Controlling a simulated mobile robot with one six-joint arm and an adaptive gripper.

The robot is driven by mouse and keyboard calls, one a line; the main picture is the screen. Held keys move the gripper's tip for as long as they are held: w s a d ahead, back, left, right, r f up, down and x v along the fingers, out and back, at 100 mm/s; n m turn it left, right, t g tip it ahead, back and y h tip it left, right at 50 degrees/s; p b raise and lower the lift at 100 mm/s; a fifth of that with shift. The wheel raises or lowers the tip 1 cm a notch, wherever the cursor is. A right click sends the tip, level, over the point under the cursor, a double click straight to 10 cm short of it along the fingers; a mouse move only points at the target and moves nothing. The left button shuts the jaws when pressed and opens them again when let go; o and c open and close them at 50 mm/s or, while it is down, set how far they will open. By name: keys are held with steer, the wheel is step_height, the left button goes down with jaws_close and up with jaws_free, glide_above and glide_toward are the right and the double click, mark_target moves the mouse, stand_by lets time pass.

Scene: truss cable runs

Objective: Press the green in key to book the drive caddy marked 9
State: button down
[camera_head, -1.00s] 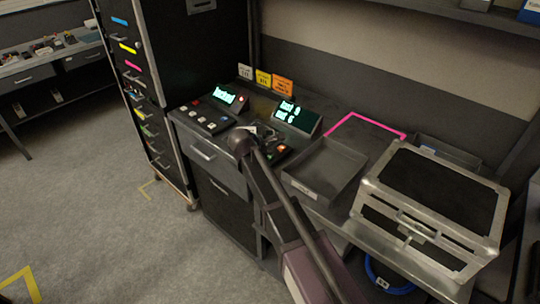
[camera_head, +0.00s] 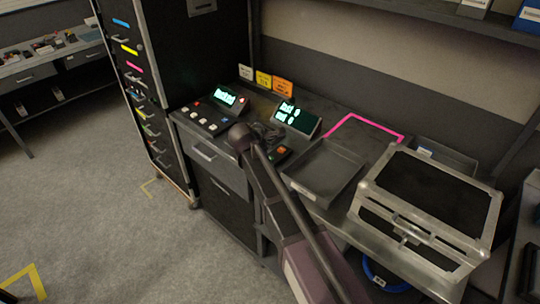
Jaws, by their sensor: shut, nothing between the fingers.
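My gripper (camera_head: 268,133) is dark and small in view, over the desk behind the round joint of my arm. It looks shut and empty. A small key box (camera_head: 283,154) with a glowing orange-red key sits just in front of it, partly hidden by my arm. No green key shows clearly; my arm may cover it. Whether the gripper touches a key cannot be told. A screen (camera_head: 297,118) with green-white text stands behind the gripper; its text is too blurred to read surely. No caddy marked 9 can be made out.
A key panel (camera_head: 211,121) and a second lit screen (camera_head: 230,98) stand left. Coloured cards (camera_head: 264,80) stand behind. An empty grey tray (camera_head: 325,170), a pink outline (camera_head: 366,119) and a silver-edged case (camera_head: 425,205) lie right. A drawer cabinet (camera_head: 150,110) stands left.

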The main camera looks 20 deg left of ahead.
steer(key=shift+r+p, duration=0.7)
steer(key=shift+r, duration=0.3)
